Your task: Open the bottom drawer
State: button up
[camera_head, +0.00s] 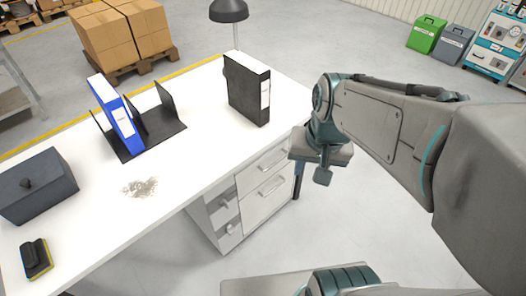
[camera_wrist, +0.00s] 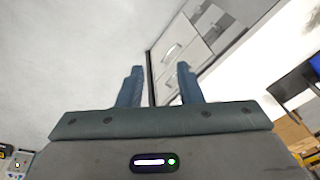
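A white drawer unit (camera_head: 262,208) stands under the desk. Its right-hand face shows an upper drawer with a bar handle (camera_head: 273,163) and a lower drawer with a bar handle (camera_head: 271,187); both look closed. The left-hand face has further handles, one upper (camera_head: 226,203) and one lower (camera_head: 230,230). My gripper (camera_head: 323,178) is to the right of the drawers, apart from them. In the wrist view my gripper (camera_wrist: 160,84) has its two fingers spread with nothing between them. The drawer fronts (camera_wrist: 178,48) show beyond the fingers, tilted, with the unit partly hidden by the right finger.
The white desk (camera_head: 190,150) carries a black binder (camera_head: 248,90), a blue binder (camera_head: 117,112) in a black rack, a dark box (camera_head: 38,188) and a brush (camera_head: 36,259).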

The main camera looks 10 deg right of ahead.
jog(key=w+d+f+m+g+y+b, duration=0.1)
jog(key=w+f+m+y+b, duration=0.25)
jog(key=w+f+m, duration=0.4)
jog(key=w+f+m+g+y+b, duration=0.15)
jog(key=w+f+m+b, duration=0.3)
jog(key=f, duration=0.55)
jog(key=w+d+f+m+y+b, duration=0.1)
jog(key=w+f+m+y+b, duration=0.3)
jog(key=f+m, duration=0.35)
jog(key=w+d+f+m+t+y+b, duration=0.1)
jog(key=w+d+f+m+t+b, duration=0.25)
jog(key=f+m, duration=0.55)
jog(key=w+d+f+m+t+y+b, duration=0.25)
jog(key=w+f+m+b, duration=0.2)
jog(key=f, duration=0.85)
jog(key=w+d+f+m+t+y+b, duration=0.1)
jog(key=w+d+f+m+t+b, duration=0.25)
jog(key=f+m, duration=0.55)
jog(key=w+a+f+n+b, duration=0.1)
jog(key=w+a+f, duration=0.3)
jog(key=a, duration=0.6)
jog(key=shift+w+a+n+g+b, duration=0.15)
jog(key=shift+w+n+g+b, duration=0.3)
jog(key=shift+w, duration=0.75)
jog(key=shift+f, duration=0.1)
grip_shut()
